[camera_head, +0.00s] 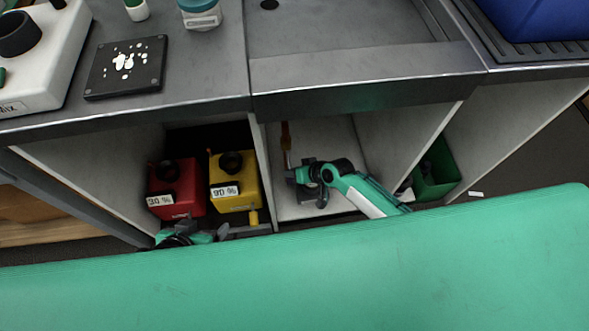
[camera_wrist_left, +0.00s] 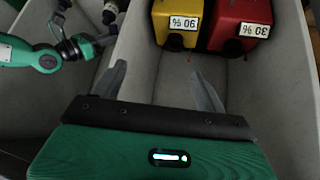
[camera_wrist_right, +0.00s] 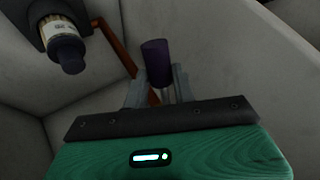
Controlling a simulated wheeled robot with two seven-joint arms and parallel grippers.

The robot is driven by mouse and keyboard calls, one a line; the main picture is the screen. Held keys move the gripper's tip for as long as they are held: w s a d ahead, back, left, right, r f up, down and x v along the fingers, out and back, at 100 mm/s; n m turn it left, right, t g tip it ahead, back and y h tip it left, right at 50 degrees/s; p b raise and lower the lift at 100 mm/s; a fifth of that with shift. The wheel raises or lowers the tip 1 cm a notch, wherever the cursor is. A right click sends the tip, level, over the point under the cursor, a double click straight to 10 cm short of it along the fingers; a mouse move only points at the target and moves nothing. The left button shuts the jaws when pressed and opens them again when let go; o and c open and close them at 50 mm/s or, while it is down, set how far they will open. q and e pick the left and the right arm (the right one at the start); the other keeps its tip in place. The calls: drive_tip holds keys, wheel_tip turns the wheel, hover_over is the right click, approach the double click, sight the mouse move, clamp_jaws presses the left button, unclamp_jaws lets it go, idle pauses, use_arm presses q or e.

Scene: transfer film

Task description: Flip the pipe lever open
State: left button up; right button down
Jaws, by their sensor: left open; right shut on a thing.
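The pipe (camera_wrist_right: 120,48) shows as an orange-brown line on the compartment wall in the right wrist view, and its upper part (camera_head: 286,135) shows in the head view. The lever has a dark purple cylindrical end (camera_wrist_right: 155,50) above a pale stem. My right gripper (camera_wrist_right: 161,82) is shut on the lever, with its fingers either side of the stem just below the dark end. It also shows in the head view (camera_head: 297,175), inside the middle compartment. My left gripper (camera_wrist_left: 162,84) is open and empty, low in front of the yellow container; in the head view (camera_head: 247,229) it is partly hidden.
A yellow container (camera_head: 234,180) and a red container (camera_head: 178,188) stand in the left compartment. A labelled cylindrical unit (camera_wrist_right: 62,35) sits near the pipe. A green bin (camera_head: 437,170) is at right. Pale partition walls (camera_head: 400,135) and the worktop (camera_head: 350,70) bound the space.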

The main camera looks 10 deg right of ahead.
drive_tip(key=shift+r+g+p, duration=0.6)
drive_tip(key=shift+p, duration=0.35)
drive_tip(key=shift+m, duration=0.3)
use_arm(q)
drive_tip(key=shift+s+a+f+n+g+y+p, duration=0.1)
drive_tip(key=shift+s+a+f+g+y+p, duration=0.25)
drive_tip(key=shift+a+g, duration=0.3)
drive_tip(key=shift+s+a+f+n+g+y+p, duration=0.1)
drive_tip(key=shift+s+a+f+g+y+p, duration=0.15)
drive_tip(key=shift+s+a+g, duration=0.4)
drive_tip(key=shift+s+a+f+n+g+y+p, duration=0.1)
drive_tip(key=shift+s+a+f+g+y+p, duration=0.15)
drive_tip(key=shift+a+f+g, duration=0.4)
use_arm(e)
drive_tip(key=shift+s+r+g, duration=0.1)
drive_tip(key=shift+r+g, duration=0.15)
drive_tip(key=shift+g, duration=0.25)
use_arm(q)
drive_tip(key=shift+a+r, duration=0.15)
drive_tip(key=shift+r, duration=0.05)
use_arm(e)
drive_tip(key=c, duration=1.1)
unclamp_jaws()
